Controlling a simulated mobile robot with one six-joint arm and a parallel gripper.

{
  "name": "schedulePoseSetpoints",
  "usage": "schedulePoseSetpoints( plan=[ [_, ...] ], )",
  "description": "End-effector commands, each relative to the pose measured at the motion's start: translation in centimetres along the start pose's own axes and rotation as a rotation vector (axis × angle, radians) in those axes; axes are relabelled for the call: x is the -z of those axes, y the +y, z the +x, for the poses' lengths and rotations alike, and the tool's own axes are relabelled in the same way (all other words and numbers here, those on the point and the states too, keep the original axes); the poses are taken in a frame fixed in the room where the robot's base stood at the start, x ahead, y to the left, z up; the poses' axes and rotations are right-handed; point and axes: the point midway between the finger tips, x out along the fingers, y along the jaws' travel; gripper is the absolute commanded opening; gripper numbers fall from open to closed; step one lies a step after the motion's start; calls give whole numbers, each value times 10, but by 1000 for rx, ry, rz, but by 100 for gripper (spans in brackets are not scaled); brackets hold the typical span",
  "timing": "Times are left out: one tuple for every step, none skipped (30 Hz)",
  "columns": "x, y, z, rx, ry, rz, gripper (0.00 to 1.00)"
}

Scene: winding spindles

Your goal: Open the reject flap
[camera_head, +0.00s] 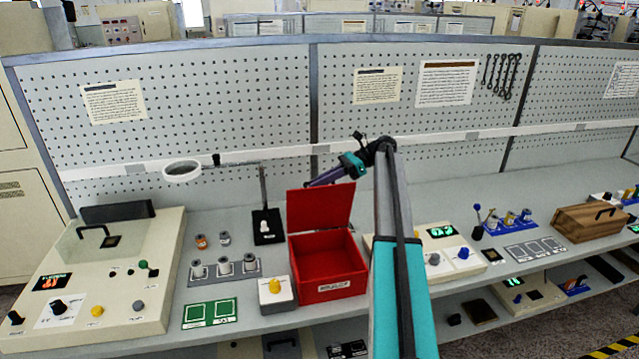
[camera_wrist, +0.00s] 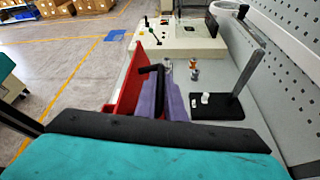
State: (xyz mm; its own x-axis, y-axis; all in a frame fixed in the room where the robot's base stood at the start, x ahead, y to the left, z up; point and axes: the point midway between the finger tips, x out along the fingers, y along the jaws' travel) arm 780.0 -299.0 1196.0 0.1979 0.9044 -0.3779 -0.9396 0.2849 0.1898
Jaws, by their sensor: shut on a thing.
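The red box (camera_head: 328,291) stands on the bench with a white label on its front. Its red flap (camera_head: 318,212) is raised, standing nearly upright at the back of the open box. In the wrist view the flap (camera_wrist: 128,88) shows edge-on at the left of the fingers. My gripper (camera_head: 312,184) is at the flap's top edge, with purple fingers. In the wrist view my gripper (camera_wrist: 165,98) is shut on the flap's black handle (camera_wrist: 150,72). The handle is hidden in the head view.
A black stand (camera_head: 269,226) with a ring arm is left of the box. A machine with a clear cover (camera_head: 95,250) is at the far left. A wooden box (camera_head: 590,222) is at the right. The pegboard wall (camera_head: 220,105) rises close behind.

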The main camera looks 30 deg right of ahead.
Motion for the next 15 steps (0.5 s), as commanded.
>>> schedulePoseSetpoints(
  plan=[
    [0,0,-2,2,-3,0,0],
    [0,0,-2,2,-3,0,0],
    [0,0,-2,2,-3,0,0],
    [0,0,-3,2,-3,0,0],
    [0,0,-3,3,-4,0,14],
    [0,0,-3,3,-4,0,21],
    [0,0,-3,3,-4,0,26],
    [0,0,-3,3,-3,0,28],
    [0,0,-3,3,-3,0,28],
    [0,0,-3,2,-3,0,28],
    [0,0,-3,2,-3,0,28],
    [0,0,-3,2,-3,0,28],
    [0,0,-3,2,-3,0,28],
    [0,0,-2,2,-3,0,28],
    [0,0,-2,2,-3,0,28]
  ],
)
